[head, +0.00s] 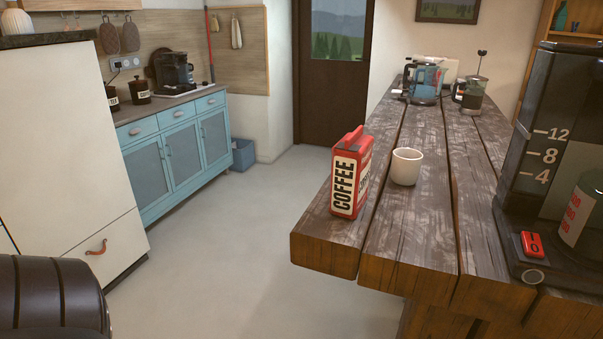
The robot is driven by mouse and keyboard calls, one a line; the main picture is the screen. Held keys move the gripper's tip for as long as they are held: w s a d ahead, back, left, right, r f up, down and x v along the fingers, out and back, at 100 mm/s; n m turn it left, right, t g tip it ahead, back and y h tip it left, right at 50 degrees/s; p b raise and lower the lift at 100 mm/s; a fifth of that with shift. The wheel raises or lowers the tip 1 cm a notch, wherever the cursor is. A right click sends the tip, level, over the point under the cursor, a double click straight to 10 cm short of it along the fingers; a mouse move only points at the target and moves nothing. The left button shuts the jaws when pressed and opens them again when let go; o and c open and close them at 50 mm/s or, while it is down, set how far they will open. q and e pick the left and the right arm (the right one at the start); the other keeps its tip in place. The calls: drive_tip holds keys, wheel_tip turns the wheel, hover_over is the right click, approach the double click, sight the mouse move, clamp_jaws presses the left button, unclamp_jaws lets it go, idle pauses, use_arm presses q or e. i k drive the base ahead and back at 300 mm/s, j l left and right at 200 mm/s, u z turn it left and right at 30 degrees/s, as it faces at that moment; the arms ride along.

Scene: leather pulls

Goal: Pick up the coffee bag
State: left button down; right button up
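The coffee bag (350,175) is a red pack with a white label reading COFFEE. It stands upright near the left front edge of the long wooden table (418,235), in the middle of the head view. Nothing touches it. Neither of my grippers shows in the head view.
A white cup (406,166) stands right of the bag. A large black coffee machine (520,190) fills the table's right side. A kettle (424,82) and a French press (473,95) stand at the far end. Open floor (235,240) lies left of the table, before blue cabinets (180,155).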

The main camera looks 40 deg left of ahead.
sight(352, 156)
drive_tip(key=u, duration=1.1)
drive_tip(key=j+z, duration=0.15)
drive_tip(key=z, duration=0.35)
drive_tip(key=i+j+z, duration=0.1)
drive_tip(key=z, duration=0.35)
drive_tip(key=j+z, duration=0.25)
drive_tip(key=z, duration=0.25)
drive_tip(key=j+z, duration=0.3)
drive_tip(key=j, duration=0.15)
drive_tip(key=k+j+z, duration=0.25)
drive_tip(key=j, duration=0.2)
drive_tip(key=k+j+z, duration=0.1)
drive_tip(key=j, duration=0.35)
drive_tip(key=j+z, duration=0.1)
drive_tip(key=j, duration=0.35)
drive_tip(key=k, duration=0.05)
